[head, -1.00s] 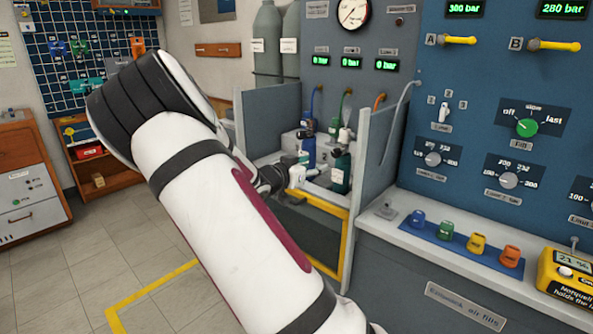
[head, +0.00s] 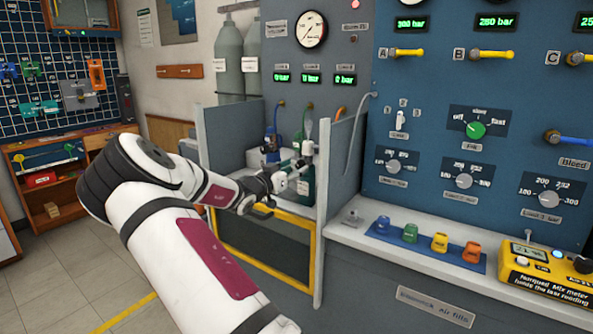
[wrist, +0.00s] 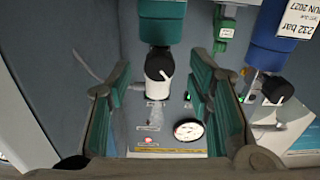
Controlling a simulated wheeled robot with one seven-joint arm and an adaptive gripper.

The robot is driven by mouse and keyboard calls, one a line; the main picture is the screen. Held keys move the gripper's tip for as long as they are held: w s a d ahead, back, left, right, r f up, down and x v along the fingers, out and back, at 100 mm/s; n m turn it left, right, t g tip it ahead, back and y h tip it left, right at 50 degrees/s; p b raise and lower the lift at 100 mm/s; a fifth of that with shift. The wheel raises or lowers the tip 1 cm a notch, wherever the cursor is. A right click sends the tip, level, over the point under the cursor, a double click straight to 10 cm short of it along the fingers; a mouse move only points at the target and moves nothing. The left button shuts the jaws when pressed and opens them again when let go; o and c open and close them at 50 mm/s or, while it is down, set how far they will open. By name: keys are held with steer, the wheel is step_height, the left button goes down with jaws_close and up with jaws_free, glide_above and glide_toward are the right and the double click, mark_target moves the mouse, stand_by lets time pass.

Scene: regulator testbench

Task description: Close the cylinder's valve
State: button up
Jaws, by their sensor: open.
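A dark green cylinder (head: 308,190) stands in the fill bay, partly hidden by my gripper. My gripper (wrist: 160,78) is open, with one teal finger on each side and visible gaps to the valve. In the head view my gripper (head: 288,172) is at the cylinder's upper part. A blue cylinder (wrist: 282,35) with a black knob (wrist: 278,88) is beside it, outside the right finger.
Grey side walls (head: 338,190) and a yellow-framed panel (head: 265,240) bound the bay. Hoses (head: 306,122) hang from the back panel. To the right, a ledge holds coloured caps (head: 411,233) and a yellow meter (head: 545,275). Floor at left is clear.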

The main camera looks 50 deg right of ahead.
steer(key=shift+w+d, duration=0.1)
steer(key=shift+d, duration=1.05)
jaws_close()
steer(key=shift+m+b, duration=0.4)
steer(key=shift+b, duration=0.05)
steer(key=m+b, duration=0.2)
steer(key=shift+f+m, duration=0.15)
steer(key=shift+m, duration=0.25)
steer(key=shift+m+b, duration=1.9)
steer(key=shift+m, duration=0.3)
